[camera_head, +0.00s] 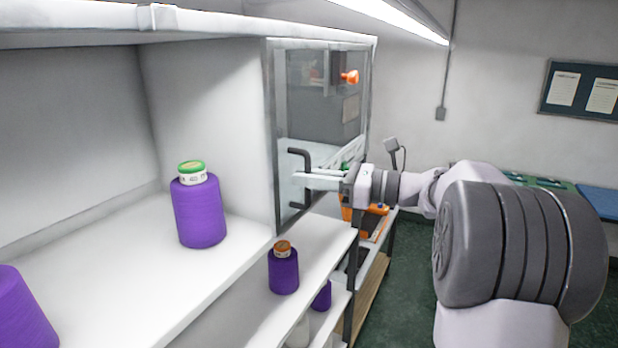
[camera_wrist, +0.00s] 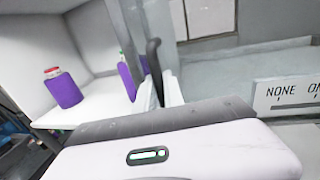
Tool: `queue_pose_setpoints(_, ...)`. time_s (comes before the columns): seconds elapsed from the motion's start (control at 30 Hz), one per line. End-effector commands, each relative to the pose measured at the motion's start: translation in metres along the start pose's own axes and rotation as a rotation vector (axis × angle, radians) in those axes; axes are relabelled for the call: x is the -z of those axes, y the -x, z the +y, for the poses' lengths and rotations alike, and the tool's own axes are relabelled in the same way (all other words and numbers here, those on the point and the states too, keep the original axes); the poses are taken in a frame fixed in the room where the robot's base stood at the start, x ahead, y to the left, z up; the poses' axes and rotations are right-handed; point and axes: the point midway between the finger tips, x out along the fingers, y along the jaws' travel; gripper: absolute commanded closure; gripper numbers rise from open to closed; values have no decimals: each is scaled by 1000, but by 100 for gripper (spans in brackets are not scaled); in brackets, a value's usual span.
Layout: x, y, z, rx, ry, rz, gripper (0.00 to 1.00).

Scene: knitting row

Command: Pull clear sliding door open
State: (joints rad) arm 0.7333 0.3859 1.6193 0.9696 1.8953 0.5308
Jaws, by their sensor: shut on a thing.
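The clear sliding door (camera_head: 323,100) is a framed transparent panel at the end of the white shelf unit. Its dark bar handle (camera_head: 299,155) stands upright near the panel's left edge. My gripper (camera_head: 303,180) reaches in from the right and is shut on the handle. In the wrist view the dark handle (camera_wrist: 154,62) rises between my gripper's fingers (camera_wrist: 160,95). The part of the handle between the fingers is partly hidden.
A purple yarn cone with a green top (camera_head: 200,212) stands on the white shelf (camera_head: 110,265) left of the door. Another purple cone (camera_head: 283,270) stands on the lower shelf below the door. An orange knob (camera_head: 350,77) shows at the door's upper right. A notice board (camera_head: 583,90) hangs on the back wall.

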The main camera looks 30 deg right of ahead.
Motion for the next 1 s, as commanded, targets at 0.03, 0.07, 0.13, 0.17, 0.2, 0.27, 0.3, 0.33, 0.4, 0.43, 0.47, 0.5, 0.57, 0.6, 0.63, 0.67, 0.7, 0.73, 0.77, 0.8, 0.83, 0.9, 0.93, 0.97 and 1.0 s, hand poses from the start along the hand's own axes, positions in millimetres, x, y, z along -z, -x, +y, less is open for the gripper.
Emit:
queue_pose_setpoints(0.03, 1, 0, 0, 0, 0, 2, 100)
queue_pose_setpoints(0.07, 1, 0, 0, 0, 0, 2, 100)
queue_pose_setpoints(0.13, 1, 0, 0, 0, 0, 3, 100)
queue_pose_setpoints(0.17, 1, 0, 0, 0, 0, 3, 100)
queue_pose_setpoints(0.2, 1, 0, 0, 0, 0, 3, 100)
queue_pose_setpoints(0.27, 1, 0, 0, 0, 0, 3, 100)
queue_pose_setpoints(0.3, 1, 0, 0, 0, 0, 3, 100)
queue_pose_setpoints(0.33, 1, 0, 0, 0, 0, 3, 100)
queue_pose_setpoints(0.4, 1, 0, 0, 0, 0, 3, 84)
queue_pose_setpoints(0.43, 1, 0, 0, 0, 0, 3, 78)
queue_pose_setpoints(0.47, 1, 0, 0, 0, 0, 3, 72)
queue_pose_setpoints(0.5, 1, 0, 0, 0, 0, 3, 66)
queue_pose_setpoints(0.57, 1, 0, 0, 0, 0, 2, 66)
queue_pose_setpoints(0.6, 1, 0, 0, 0, 0, 2, 66)
queue_pose_setpoints(0.63, 1, 0, 0, 0, 0, 2, 66)
queue_pose_setpoints(0.67, 1, 0, 0, 0, 0, 2, 66)
queue_pose_setpoints(0.7, 1, 0, 0, 0, 0, 2, 66)
queue_pose_setpoints(0.73, 1, 0, 0, 0, 0, 2, 66)
queue_pose_setpoints(0.77, 1, 0, 0, 0, 0, 2, 66)
queue_pose_setpoints(0.8, 1, 1, 0, 0, 0, 2, 66)
queue_pose_setpoints(0.83, 1, 2, 0, 0, 1, 2, 66)
queue_pose_setpoints(0.9, 2, 9, -1, 2, 2, 2, 66)
queue_pose_setpoints(0.93, 2, 14, -1, 2, 2, 2, 66)
queue_pose_setpoints(0.97, 3, 20, -1, 3, 2, 2, 66)
queue_pose_setpoints(1.0, 3, 30, -1, 4, 1, 2, 66)
